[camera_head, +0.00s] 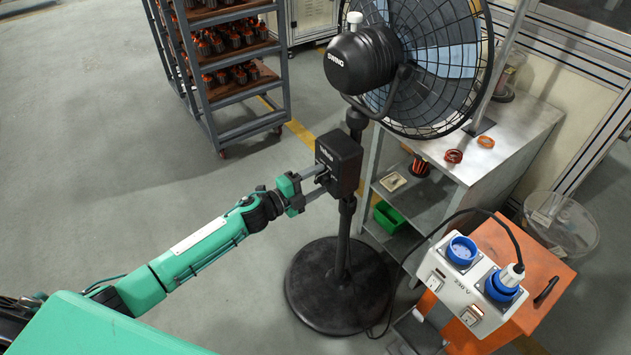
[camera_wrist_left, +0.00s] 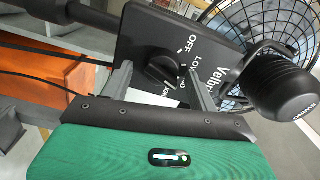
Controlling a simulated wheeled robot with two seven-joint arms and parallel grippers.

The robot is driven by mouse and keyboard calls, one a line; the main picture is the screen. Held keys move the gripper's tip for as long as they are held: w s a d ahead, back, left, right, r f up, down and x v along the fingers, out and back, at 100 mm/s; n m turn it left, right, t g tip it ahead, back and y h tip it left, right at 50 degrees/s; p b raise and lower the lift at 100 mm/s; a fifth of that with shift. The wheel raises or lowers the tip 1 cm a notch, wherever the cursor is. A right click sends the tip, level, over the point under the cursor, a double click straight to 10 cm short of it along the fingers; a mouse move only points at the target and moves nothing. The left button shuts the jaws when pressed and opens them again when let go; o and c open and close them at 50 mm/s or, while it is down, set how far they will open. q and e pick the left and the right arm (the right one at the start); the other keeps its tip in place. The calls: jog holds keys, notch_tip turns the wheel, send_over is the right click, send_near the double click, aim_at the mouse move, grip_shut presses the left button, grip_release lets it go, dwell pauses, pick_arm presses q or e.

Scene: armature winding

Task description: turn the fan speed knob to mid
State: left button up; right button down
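The black fan control box (camera_head: 345,163) sits on the fan's pole, and my left gripper (camera_head: 322,180) reaches its front face from the left. In the left wrist view the box (camera_wrist_left: 133,38) fills the upper middle, with a dark round speed knob (camera_wrist_left: 166,69) and white OFF and LOW labels around it. Part of the dial's lettering is hidden. My left gripper (camera_wrist_left: 160,74) is open, with one grey finger on each side of the knob and visible gaps between. I cannot tell how deep the fingertips reach along the knob. My right gripper is not in view.
The fan cage (camera_head: 425,65) and motor housing stand above the box, and the round black base (camera_head: 325,300) is on the floor. A metal shelf table (camera_head: 520,125) and an orange cabinet (camera_head: 500,245) with a socket box stand right. Floor at left is clear.

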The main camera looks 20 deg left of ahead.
pick_arm(q)
jog(key=shift+s+a, duration=0.15)
jog(key=b+v, duration=0.1)
jog(key=v, duration=1.2)
jog(key=shift+b, duration=0.3)
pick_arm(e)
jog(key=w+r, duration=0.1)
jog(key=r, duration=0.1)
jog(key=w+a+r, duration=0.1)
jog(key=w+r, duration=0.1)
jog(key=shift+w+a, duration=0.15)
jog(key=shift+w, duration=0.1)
pick_arm(q)
jog(key=shift+s+a, duration=0.1)
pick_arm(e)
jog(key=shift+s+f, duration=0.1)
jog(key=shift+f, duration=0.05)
